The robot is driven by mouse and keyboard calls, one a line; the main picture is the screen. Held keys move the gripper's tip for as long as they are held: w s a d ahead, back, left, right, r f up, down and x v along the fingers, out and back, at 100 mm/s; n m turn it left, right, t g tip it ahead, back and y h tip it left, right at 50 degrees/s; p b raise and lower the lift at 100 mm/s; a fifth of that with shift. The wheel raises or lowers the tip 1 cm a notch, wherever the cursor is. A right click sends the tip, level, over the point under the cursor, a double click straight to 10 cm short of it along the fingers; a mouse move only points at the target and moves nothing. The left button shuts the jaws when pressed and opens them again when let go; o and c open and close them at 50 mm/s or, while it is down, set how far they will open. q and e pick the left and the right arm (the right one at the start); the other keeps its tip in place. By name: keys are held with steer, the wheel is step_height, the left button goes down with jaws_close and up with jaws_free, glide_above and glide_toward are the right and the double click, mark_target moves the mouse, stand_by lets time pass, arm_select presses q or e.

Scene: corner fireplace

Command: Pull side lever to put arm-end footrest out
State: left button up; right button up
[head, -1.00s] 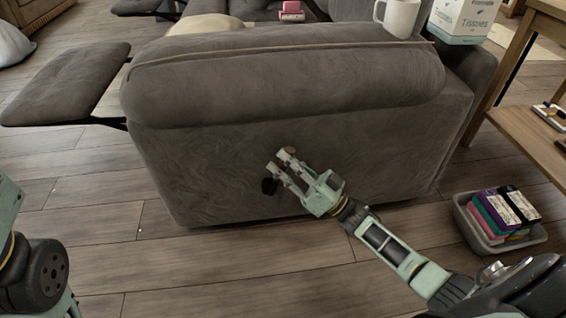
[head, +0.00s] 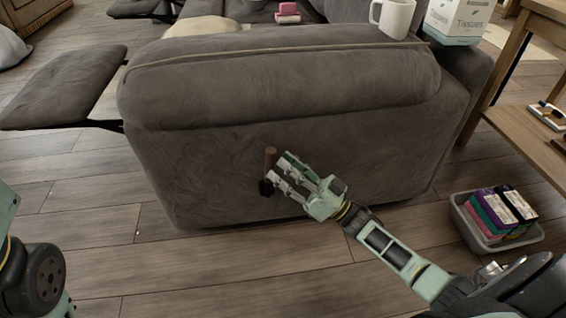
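The side lever has a brown wooden handle (head: 270,159) above a dark base (head: 265,188) on the side of the grey recliner sofa (head: 330,130). It stands nearly upright. My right gripper (head: 280,169) is just to the right of the lever, fingers apart, with nothing seen between them. I cannot tell whether a fingertip touches the lever. The arm-end footrest (head: 68,86) sticks out at the left of the sofa on a dark metal bracket. My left gripper is out of view; only part of my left arm shows at the left edge.
A grey bin (head: 482,236) of colourful boxes stands on the floor at right, by a wooden table (head: 528,130). The wooden floor in front is clear.

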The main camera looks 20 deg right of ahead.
steer(key=v, duration=1)
steer(key=shift+f, duration=0.2)
